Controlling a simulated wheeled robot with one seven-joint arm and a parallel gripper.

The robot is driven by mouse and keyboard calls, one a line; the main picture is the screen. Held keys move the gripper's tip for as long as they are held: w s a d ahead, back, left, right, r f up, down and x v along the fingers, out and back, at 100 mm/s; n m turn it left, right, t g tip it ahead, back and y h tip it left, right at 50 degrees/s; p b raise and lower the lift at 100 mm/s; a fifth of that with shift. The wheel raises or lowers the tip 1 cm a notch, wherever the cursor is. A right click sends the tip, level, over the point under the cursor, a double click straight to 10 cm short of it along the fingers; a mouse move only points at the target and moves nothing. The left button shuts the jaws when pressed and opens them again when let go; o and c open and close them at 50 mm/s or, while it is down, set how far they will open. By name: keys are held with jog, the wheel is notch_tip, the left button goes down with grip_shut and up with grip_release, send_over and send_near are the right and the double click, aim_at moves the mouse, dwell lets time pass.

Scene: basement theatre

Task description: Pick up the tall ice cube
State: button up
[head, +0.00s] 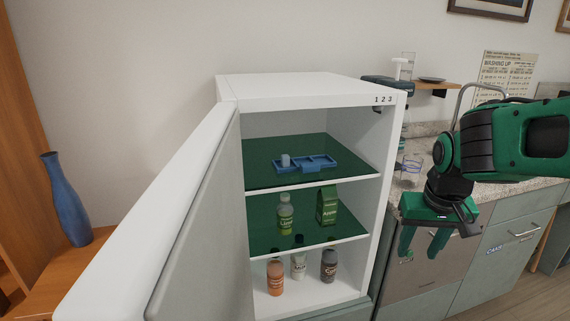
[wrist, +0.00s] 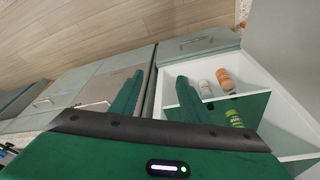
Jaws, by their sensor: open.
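A small pale blue-white block, which looks like the tall ice cube (head: 285,160), stands upright at the left end of a blue ice tray (head: 318,163). The tray lies on the top green shelf (head: 262,178) inside an open white fridge (head: 301,90). My gripper (head: 421,252) is open and empty, pointing down to the right of the fridge, outside it and lower than the tray. In the wrist view its two green fingers (wrist: 158,98) are apart with nothing between them. The ice cube and tray do not show in the wrist view.
The open fridge door (head: 195,225) stands at the left. The lower shelf holds a green-labelled bottle (head: 285,214) and a green carton (head: 326,206). Several bottles stand at the bottom. A counter with a sink lies right; a blue vase (head: 66,200) stands far left.

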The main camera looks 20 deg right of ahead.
jog(key=w+a+r+n+t, duration=0.1)
jog(key=w+a+r+t, duration=0.1)
jog(key=w, duration=0.5)
jog(key=w+a+r+n+t, duration=0.1)
jog(key=w+a+r+t, duration=0.1)
jog(key=w, duration=0.5)
jog(key=n+t+y, duration=0.1)
jog(key=n+t, duration=0.2)
jog(key=t, duration=0.3)
send_near(286, 156)
jog(key=w, duration=0.2)
jog(key=w+d+f, duration=0.1)
jog(key=shift+f, duration=0.1)
jog(key=shift+a+f+x, duration=0.1)
jog(key=shift+a+x, duration=0.1)
jog(key=shift+x, duration=0.9)
jog(key=shift+a+f+x, duration=0.15)
jog(key=shift+a+x, duration=0.05)
jog(key=shift+x, duration=0.95)
jog(key=shift+w+f, duration=0.3)
jog(key=shift+w, duration=0.25)
grip_shut()
